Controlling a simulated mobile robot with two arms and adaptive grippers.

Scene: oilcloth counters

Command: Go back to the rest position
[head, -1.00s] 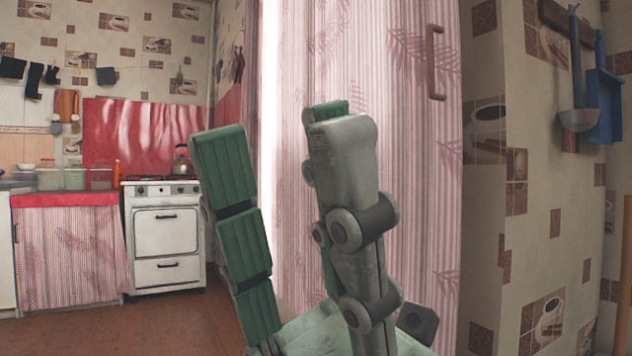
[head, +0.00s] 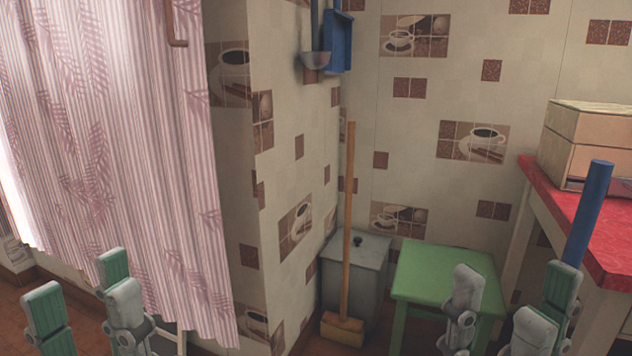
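My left gripper (head: 84,300) is at the bottom left of the head view, in front of the pink striped curtain. Its green and grey fingers stand apart and nothing shows between them. My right gripper (head: 503,305) is at the bottom right, in front of the green stool. Its fingers are spread, with no object visible between them. The lower parts of both grippers are cut off by the frame. A blue rod (head: 590,208) rises behind the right gripper's right-hand finger. Its lower end is hidden, and I cannot tell whether they touch.
The green stool (head: 440,272) stands by the tiled wall. A grey bin (head: 366,262) and a long-handled broom (head: 347,220) are left of it. A red-topped counter (head: 545,185) with a wooden box (head: 585,135) is at the right. The curtain (head: 110,150) hangs left.

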